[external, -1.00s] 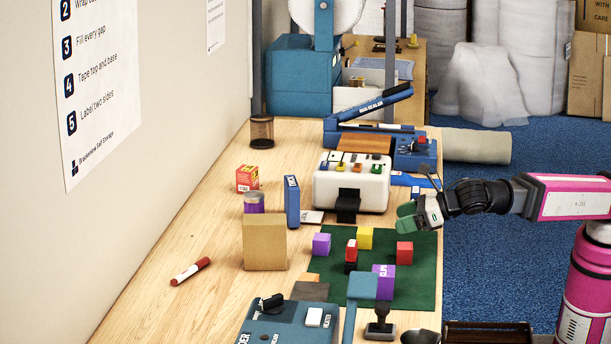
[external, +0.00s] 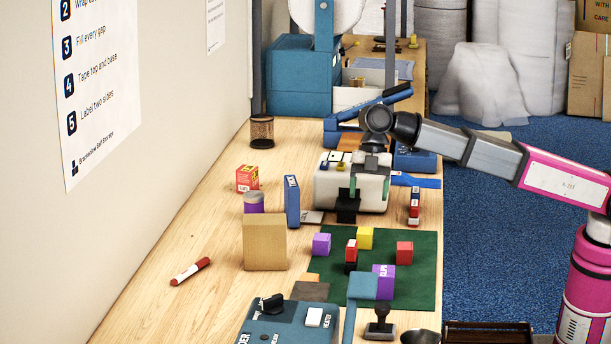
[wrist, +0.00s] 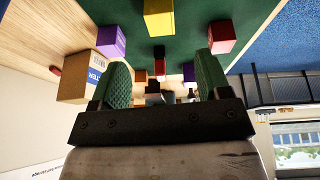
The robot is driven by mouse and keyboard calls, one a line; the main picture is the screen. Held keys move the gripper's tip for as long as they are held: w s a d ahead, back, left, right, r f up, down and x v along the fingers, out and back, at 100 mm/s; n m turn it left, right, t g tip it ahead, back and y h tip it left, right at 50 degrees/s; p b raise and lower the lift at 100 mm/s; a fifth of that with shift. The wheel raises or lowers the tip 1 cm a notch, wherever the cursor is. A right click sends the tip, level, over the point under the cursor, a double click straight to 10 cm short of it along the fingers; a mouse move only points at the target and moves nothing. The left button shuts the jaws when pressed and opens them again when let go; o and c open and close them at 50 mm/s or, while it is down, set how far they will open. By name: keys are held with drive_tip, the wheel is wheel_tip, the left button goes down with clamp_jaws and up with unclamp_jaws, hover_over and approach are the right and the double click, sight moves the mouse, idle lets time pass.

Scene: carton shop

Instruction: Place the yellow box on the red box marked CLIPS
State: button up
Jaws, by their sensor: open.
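The yellow box (external: 365,237) stands on the green mat (external: 425,290); it also shows at the top of the wrist view (wrist: 158,17). A plain red box (external: 404,252) stands right of it, also in the wrist view (wrist: 221,36). A purple box (external: 383,282) bears lettering that looks like CLIPS; I cannot read CLIPS on either red box. My gripper (external: 370,190) is open and empty, fingers down, in front of the white machine, beyond the yellow box. Its green fingers (wrist: 162,85) frame the wrist view.
Another purple box (external: 321,244) stands at the mat's left. A cardboard box (external: 265,242) and an upright blue box (external: 292,202) stand farther left. The white machine (external: 325,190) is behind the mat. A stamp (external: 380,325) and a teal device (external: 285,325) are at the near end.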

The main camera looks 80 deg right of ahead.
hover_over(365, 230)
drive_tip(key=d, duration=0.2)
drive_tip(key=f, duration=0.3)
drive_tip(key=shift+s+a+f, duration=0.1)
drive_tip(key=shift+s+f, duration=0.1)
drive_tip(key=shift+f, duration=0.15)
drive_tip(key=shift+x, duration=3.05)
drive_tip(key=c, duration=1.1)
drive_tip(key=shift+r, duration=0.1)
